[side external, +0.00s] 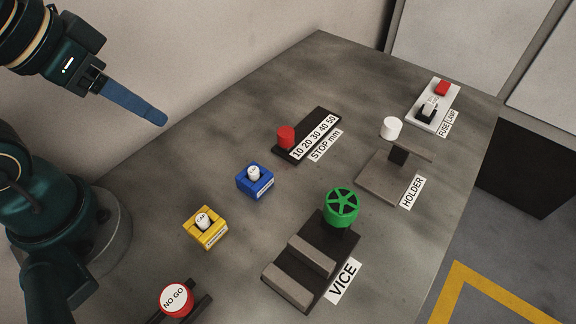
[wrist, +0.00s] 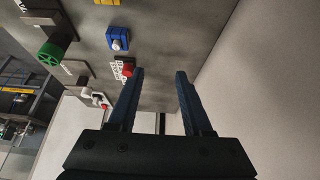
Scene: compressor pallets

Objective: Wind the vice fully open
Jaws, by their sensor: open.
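The vice (side external: 308,262) stands at the front of the table in the side view, a dark base with two grey jaw bars and a gap between them. Its green handwheel (side external: 342,207) is at the far end of the base; the wheel also shows at the left of the wrist view (wrist: 50,53). My gripper (side external: 160,120) is high at the upper left in the side view, well away from the vice. In the wrist view its two blue fingers (wrist: 160,72) are apart with nothing between them.
A yellow block (side external: 205,236) and a blue block (side external: 255,187) each hold a white piece. A stop scale with a red knob (side external: 286,136), a holder (side external: 385,180), a fuse and lamp panel (side external: 422,118) and a red NO GO piece (side external: 175,298) stand around. Table's left edge is clear.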

